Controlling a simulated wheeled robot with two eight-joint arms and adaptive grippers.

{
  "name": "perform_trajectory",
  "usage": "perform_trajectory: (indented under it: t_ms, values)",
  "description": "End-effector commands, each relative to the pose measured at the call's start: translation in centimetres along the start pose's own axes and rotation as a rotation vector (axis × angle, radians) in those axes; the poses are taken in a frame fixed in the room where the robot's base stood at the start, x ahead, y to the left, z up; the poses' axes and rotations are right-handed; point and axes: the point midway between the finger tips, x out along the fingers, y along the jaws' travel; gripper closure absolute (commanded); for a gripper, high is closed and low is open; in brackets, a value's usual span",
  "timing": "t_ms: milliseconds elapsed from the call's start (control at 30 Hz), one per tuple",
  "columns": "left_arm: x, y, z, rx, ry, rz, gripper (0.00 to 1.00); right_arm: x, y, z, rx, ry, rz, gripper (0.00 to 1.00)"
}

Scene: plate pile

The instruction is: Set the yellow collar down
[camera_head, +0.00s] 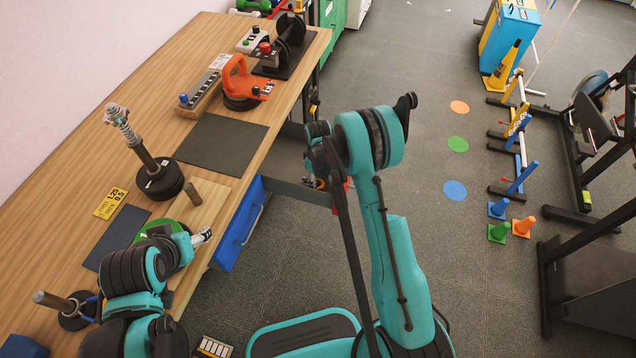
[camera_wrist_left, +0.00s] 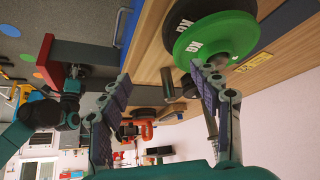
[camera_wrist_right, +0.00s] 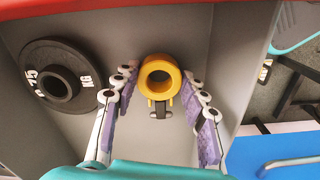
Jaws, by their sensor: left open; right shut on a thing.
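The yellow collar (camera_wrist_right: 151,88) is a thick ring between the fingertips of my right gripper (camera_wrist_right: 160,72) in the right wrist view. The right gripper is shut on it, over a grey-walled space with a red edge (camera_wrist_right: 60,10). In the head view my right arm hides most of that spot, and I cannot make out the collar there. My left gripper (camera_wrist_left: 160,78) is open and empty near a green plate (camera_wrist_left: 215,42), which shows beside it in the left wrist view. Whether the collar touches the grey surface I cannot tell.
A black plate (camera_wrist_right: 58,76) lies left of the collar in the grey space. A blue drawer (camera_head: 238,226) stands out from the wooden table (camera_head: 92,152). A dark mat (camera_head: 222,143) on the table is bare. An orange-handled object (camera_head: 240,82) stands further back.

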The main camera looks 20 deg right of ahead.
Motion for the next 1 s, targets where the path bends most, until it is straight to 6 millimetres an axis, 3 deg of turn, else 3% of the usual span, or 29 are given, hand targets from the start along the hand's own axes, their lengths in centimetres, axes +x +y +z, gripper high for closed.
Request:
perform_trajectory:
  t_ms: [233, 267, 300, 333, 733, 1000]
  values:
    - [0.4, 0.0, 0.3, 0.0, 0.0, 0.0, 0.37, 0.5, 0.0, 0.0, 0.0, 0.0, 0.0, 0.89]
    - [0.3, 0.0, 0.2, 0.0, 0.0, 0.0, 0.37, 0.3, 0.0, 0.0, 0.0, 0.0, 0.0, 0.5]
    - [0.3, 0.0, 0.2, 0.0, 0.0, 0.0, 0.37, 0.3, 0.0, 0.0, 0.0, 0.0, 0.0, 0.39]
    - [0.3, 0.0, 0.2, 0.0, 0.0, 0.0, 0.37, 0.3, 0.0, 0.0, 0.0, 0.0, 0.0, 0.37]
    - [-0.3, 0.0, -0.2, 0.0, 0.0, 0.0, 0.37, -0.5, 0.0, 0.0, 0.0, 0.0, 0.0, 0.37]
    - [-2.2, 0.0, -1.6, 0.0, 0.0, 0.0, 0.37, -6.3, 0.0, 0.0, 0.0, 0.0, 0.0, 0.37]
